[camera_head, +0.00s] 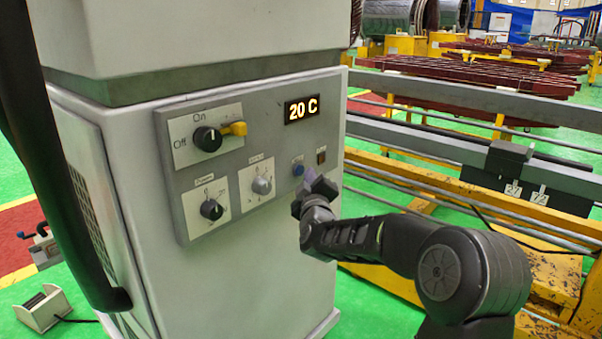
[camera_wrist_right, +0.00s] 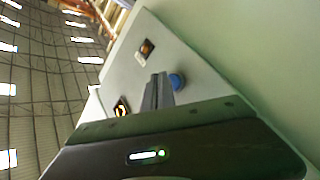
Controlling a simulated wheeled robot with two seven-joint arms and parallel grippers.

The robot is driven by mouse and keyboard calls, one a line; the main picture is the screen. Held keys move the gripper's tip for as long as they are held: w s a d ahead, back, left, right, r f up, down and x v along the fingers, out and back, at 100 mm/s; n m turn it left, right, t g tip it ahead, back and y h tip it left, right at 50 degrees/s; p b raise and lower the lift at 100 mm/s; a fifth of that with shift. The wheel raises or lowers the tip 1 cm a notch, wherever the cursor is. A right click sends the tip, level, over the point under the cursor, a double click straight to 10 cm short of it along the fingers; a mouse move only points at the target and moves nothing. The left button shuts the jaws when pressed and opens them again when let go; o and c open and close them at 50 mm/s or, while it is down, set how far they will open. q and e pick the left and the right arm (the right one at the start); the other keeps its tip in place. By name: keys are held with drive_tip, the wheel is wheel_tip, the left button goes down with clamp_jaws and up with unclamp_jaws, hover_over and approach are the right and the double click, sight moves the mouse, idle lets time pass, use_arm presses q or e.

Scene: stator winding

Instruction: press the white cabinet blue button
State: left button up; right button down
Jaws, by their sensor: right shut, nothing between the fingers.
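The white cabinet (camera_head: 235,250) stands upright with a grey control panel (camera_head: 330,95) on its front. The blue button (camera_head: 298,168) is at the lower right of this panel, left of a small dark square with an orange-red face. My right gripper (camera_head: 316,184) is shut and empty, just below and right of the blue button. In the right wrist view, the shut fingers (camera_wrist_right: 158,88) point at the panel, and the blue button (camera_wrist_right: 177,81) shows right beside their tips, partly hidden by them. Whether they touch is unclear. My left gripper is not in view.
Yellow and grey rail framework (camera_head: 400,175) stands right of the cabinet. A dark tube (camera_head: 50,150) crosses the left side.

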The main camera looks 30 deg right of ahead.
drive_tip(key=shift+s, duration=0.15)
drive_tip(key=shift+s+d+b, duration=0.25)
drive_tip(key=shift+s+b, duration=0.05)
drive_tip(key=shift+s, duration=0.5)
drive_tip(key=shift+s+d+b, duration=0.3)
drive_tip(key=shift+s+b, duration=0.05)
drive_tip(key=shift+s, duration=0.45)
drive_tip(key=shift+s+d+b, duration=0.25)
drive_tip(key=shift+s+b, duration=0.05)
drive_tip(key=shift+s, duration=0.5)
